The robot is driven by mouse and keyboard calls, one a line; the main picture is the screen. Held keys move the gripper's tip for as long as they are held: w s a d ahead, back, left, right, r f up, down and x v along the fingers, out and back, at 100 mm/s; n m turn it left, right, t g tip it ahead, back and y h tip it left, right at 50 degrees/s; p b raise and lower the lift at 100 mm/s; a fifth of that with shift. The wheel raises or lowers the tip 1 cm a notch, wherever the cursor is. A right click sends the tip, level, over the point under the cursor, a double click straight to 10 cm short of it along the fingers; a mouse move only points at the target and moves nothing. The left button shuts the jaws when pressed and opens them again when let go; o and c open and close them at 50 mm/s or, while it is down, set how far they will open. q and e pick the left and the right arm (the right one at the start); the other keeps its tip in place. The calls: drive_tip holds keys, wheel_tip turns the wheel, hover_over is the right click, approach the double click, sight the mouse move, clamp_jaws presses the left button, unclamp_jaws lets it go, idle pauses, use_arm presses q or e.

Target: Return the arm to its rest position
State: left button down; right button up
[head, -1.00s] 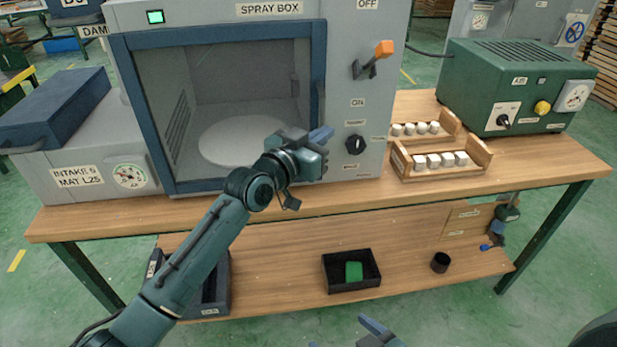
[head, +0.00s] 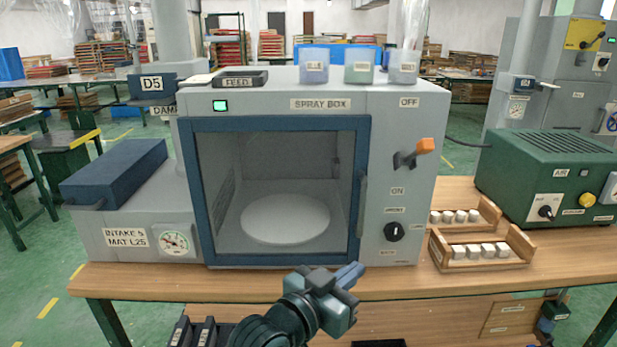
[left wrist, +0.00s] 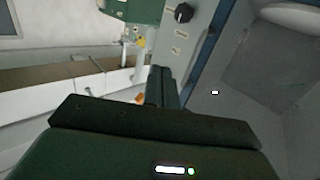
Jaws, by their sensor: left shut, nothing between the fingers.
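My left gripper (head: 348,276) shows in the head view at the bottom centre, in front of the lower edge of the spray box (head: 270,103). Its blue-grey fingers are together and hold nothing. The fingers also show in the left wrist view (left wrist: 162,86), pointing away from the dark wrist housing. My left arm (head: 275,328) comes up from the bottom edge, most of it out of view. My right gripper is not in view.
The spray box has a blue-framed window with a bare round plate (head: 285,219) inside. Its orange-tipped lever (head: 424,146) points up, near OFF. Wooden racks of white blocks (head: 482,254) and a green AIR unit (head: 545,175) stand right. The bench front strip (head: 420,284) is clear.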

use_arm(q)
drive_tip(key=s+a+f+n+g+y, duration=0.2)
drive_tip(key=s+a+f+y, duration=0.25)
drive_tip(key=a+f, duration=0.3)
drive_tip(key=s+a+f+n+g+y, duration=0.1)
drive_tip(key=s+a+f+n+y, duration=0.15)
drive_tip(key=s+a+f, duration=0.4)
drive_tip(key=s+a+f+n+g+y, duration=0.1)
drive_tip(key=s+a+f+g+y, duration=0.2)
drive_tip(key=s+a, duration=0.5)
drive_tip(key=s+a+f+n+g+y, duration=0.25)
drive_tip(key=s+a, duration=0.35)
drive_tip(key=a, duration=0.4)
drive_tip(key=w+d+f+m+t+h+p, duration=0.1)
drive_tip(key=w+d+t+h+p, duration=0.2)
drive_tip(key=w+d+t+p, duration=0.2)
drive_tip(key=shift+w+d+f+m+t, duration=0.4)
drive_tip(key=shift+w+d+t, duration=0.3)
drive_tip(key=shift+d+t, duration=0.45)
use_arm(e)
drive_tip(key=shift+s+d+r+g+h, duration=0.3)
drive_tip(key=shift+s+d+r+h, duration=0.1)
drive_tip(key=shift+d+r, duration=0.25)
use_arm(q)
drive_tip(key=shift+a, duration=0.1)
